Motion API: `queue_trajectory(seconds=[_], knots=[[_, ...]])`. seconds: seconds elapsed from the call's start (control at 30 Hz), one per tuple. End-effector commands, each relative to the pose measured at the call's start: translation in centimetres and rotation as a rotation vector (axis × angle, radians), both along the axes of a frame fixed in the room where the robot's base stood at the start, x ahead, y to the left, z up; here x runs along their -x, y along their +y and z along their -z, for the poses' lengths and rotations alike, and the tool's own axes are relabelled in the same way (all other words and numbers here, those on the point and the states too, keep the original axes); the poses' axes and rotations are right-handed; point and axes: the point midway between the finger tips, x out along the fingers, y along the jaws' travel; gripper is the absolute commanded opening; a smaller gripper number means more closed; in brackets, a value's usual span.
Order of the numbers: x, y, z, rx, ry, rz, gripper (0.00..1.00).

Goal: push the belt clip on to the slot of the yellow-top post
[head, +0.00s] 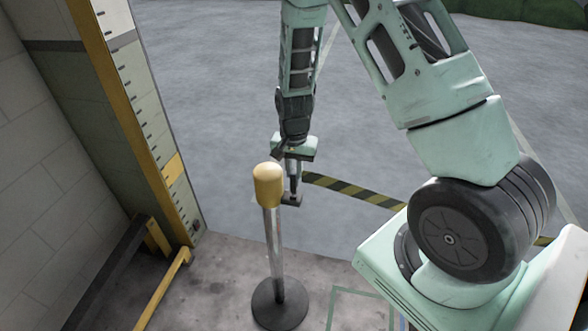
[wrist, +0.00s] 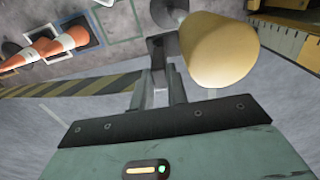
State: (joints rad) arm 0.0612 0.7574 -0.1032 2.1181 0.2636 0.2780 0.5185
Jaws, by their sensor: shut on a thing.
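The post has a rounded yellow top (head: 268,186), a grey pole (head: 275,245) and a round dark base (head: 280,304), and stands upright. Its yellow top also shows large in the wrist view (wrist: 218,48), right of my fingers. My gripper (head: 292,188) is just right of the yellow top, pointing down, shut on the dark belt clip (wrist: 162,46). The clip also shows at the fingertips in the head view (head: 291,200). The black-and-yellow belt (head: 350,190) runs off to the right from there. The slot is hidden; I cannot tell whether clip and post touch.
A wall with a yellow-edged pillar (head: 130,120) and a yellow rail (head: 165,285) stand on the left. In the wrist view, orange-and-white cones (wrist: 68,40) are at upper left. The grey floor behind the post is open.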

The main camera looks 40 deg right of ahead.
Motion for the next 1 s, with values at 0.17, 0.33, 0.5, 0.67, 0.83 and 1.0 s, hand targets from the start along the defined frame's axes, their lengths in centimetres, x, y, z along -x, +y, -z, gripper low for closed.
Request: queue_trajectory(seconds=[0.17, 0.33, 0.5, 0.67, 0.83, 1.0], knots=[[0.0, 0.0, 0.0, 0.000, 0.000, 0.000, 0.00], [0.0, 0.0, 0.3, 0.000, 0.000, 0.000, 0.00], [0.0, 0.0, 0.5, 0.000, 0.000, 0.000, 0.00], [0.0, 0.0, 0.6, 0.000, 0.000, 0.000, 0.00], [0.0, 0.0, 0.9, 0.000, 0.000, 0.000, 0.00], [0.0, 0.0, 1.2, 0.000, 0.000, 0.000, 0.00]])
